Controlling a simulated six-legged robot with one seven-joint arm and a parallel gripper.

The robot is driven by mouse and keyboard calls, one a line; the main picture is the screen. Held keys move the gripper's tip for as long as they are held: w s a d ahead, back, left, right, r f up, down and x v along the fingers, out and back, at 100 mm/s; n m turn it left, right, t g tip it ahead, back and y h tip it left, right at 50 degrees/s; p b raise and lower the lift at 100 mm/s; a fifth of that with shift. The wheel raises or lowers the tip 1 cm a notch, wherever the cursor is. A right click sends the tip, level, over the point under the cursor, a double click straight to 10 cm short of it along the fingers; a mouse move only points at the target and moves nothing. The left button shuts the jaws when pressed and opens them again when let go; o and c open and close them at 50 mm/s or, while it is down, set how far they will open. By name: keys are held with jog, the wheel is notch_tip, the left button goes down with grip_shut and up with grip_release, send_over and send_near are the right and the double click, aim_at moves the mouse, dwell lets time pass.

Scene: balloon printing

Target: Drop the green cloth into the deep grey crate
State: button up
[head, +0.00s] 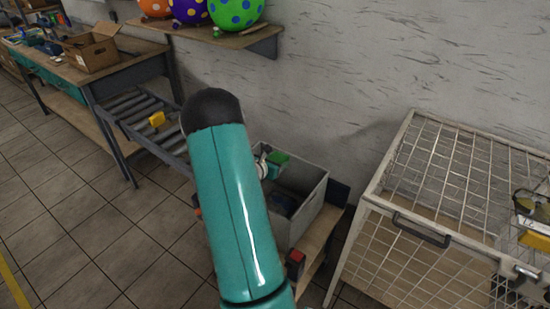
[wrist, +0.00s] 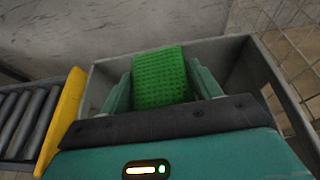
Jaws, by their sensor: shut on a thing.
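The green cloth (wrist: 160,78) has a bumpy weave and sits between the two teal fingers of my gripper (wrist: 163,84) in the wrist view. My gripper is shut on it. The deep grey crate (wrist: 232,50) is around and below the cloth in this view, with its rim on the left, far and right sides. In the head view the crate (head: 296,221) stands on a low wooden shelf, and the green cloth (head: 277,158) shows at its upper left part. My teal arm hides the crate's left side. The crate's floor is mostly hidden in the wrist view.
A white wire cage (head: 440,200) stands to the right of the crate. A roller conveyor (head: 140,112) with a yellow block (head: 157,119) lies to the left. A workbench (head: 120,68) with a cardboard box (head: 92,48) is further left. A wall shelf (head: 225,37) holds balloons.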

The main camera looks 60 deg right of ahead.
jog(key=shift+f, duration=1.9)
jog(key=o, duration=1.1)
jog(key=shift+c, duration=0.2)
jog(key=v, duration=1.3)
jog(key=shift+a, duration=0.4)
jog(key=shift+w+r, duration=0.1)
jog(key=shift+r, duration=0.05)
